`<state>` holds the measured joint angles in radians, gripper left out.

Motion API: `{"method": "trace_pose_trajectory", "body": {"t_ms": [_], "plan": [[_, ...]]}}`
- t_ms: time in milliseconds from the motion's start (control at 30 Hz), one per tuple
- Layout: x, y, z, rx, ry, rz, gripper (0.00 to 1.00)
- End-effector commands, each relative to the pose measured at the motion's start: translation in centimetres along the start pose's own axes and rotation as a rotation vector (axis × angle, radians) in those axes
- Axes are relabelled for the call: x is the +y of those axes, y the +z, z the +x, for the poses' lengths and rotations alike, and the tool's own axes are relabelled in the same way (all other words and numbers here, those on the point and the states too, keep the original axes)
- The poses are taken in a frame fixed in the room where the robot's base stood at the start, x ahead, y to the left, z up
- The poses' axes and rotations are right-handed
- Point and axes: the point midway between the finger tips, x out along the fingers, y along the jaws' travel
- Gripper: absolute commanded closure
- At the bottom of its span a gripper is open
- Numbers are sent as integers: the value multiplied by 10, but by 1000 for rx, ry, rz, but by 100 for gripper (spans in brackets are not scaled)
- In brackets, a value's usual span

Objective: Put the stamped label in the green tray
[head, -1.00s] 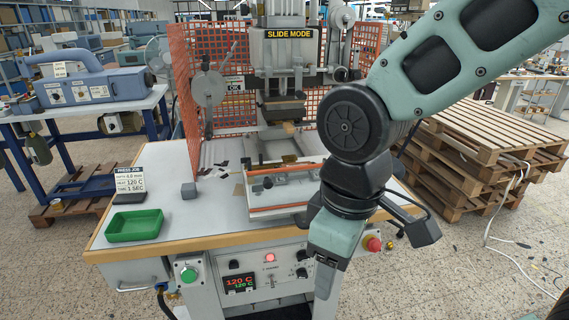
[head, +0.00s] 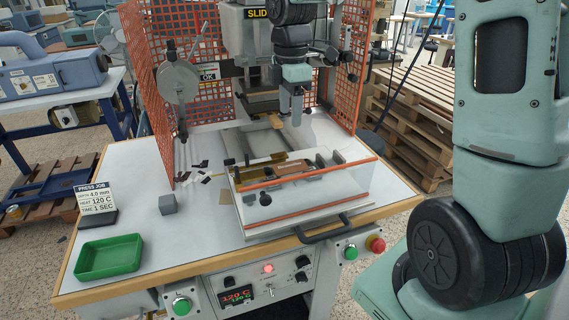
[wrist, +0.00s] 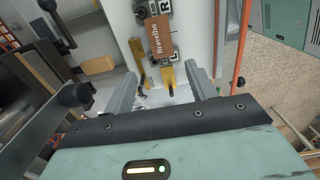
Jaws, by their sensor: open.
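In the head view the label (head: 293,169) is small on the slide (head: 255,213), among clamps and brass parts. My gripper (head: 290,117) is above the slide, pointing down, with its fingers apart and empty. In the wrist view my gripper (wrist: 162,84) has the label ahead of its fingers, not between them. The green tray (head: 109,257) is empty at the table's front left corner.
The press head and an orange mesh guard (head: 215,85) stand behind and beside the slide. A grey block (head: 168,204) and a job card (head: 96,200) are near the tray. A black handle (head: 336,229) juts from the slide's front. The table's left side is mostly clear.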

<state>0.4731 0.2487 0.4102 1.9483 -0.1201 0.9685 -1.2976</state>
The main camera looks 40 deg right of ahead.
Motion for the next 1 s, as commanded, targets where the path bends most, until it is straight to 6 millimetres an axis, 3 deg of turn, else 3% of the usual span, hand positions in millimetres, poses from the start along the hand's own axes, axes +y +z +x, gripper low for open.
{"method": "trace_pose_trajectory", "body": {"t_ms": [333,633,1000], "plan": [[-1,-1,69,1,-5,0,44],[-1,-1,92,1,-3,0,44],[-1,1,137,1,-1,0,44]]}}
